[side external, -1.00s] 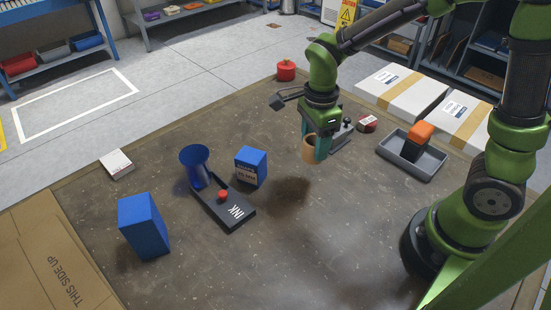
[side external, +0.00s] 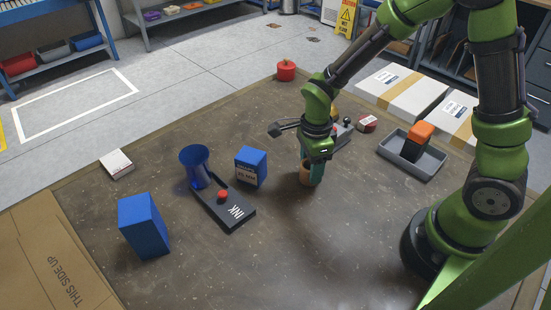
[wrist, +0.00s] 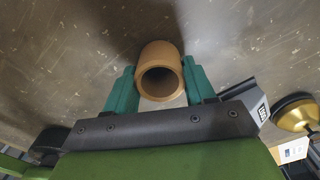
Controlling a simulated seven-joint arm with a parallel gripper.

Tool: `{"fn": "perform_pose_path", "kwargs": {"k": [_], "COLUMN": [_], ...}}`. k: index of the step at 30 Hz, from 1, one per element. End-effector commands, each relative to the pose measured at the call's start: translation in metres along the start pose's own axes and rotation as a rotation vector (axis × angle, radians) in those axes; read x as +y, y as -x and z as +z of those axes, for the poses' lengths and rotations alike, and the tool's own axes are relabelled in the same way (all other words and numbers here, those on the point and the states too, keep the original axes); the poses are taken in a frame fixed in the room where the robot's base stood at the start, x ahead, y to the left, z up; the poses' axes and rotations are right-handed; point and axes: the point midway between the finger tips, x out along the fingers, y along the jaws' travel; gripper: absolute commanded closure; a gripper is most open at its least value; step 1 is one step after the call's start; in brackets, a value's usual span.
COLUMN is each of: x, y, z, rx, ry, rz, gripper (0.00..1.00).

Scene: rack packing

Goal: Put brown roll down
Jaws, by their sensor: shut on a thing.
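The brown roll (side external: 305,173) is a short, hollow tube. My gripper (side external: 312,171) is shut on it, low over the dark table between the blue labelled box and the grey tray. In the wrist view the roll (wrist: 160,72) sits between the two teal fingers (wrist: 160,88), its open end facing the camera. I cannot tell whether its lower end touches the table.
A blue labelled box (side external: 251,167) stands left of my gripper, with a blue cup (side external: 195,165) and a black ink tray (side external: 238,213) beyond. A grey tray (side external: 428,168) holds an orange-and-black item. The table's front middle (side external: 290,250) is clear.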

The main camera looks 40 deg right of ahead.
Motion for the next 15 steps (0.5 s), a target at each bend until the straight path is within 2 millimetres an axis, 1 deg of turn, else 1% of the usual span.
{"fn": "perform_pose_path", "kwargs": {"k": [5,6,10,15], "x": [0.0001,0.0000,-0.0001,-0.0001], "y": [-0.0031,-0.0025,-0.0024,-0.0023], "z": [-0.0001,-0.0001,-0.0001,0.0000], "rx": [0.001,0.000,0.000,0.000], "ry": [0.000,0.000,0.000,0.000], "rz": [0.001,0.000,0.000,0.000], "gripper": [0.76,0.40,0.20,0.20]}}
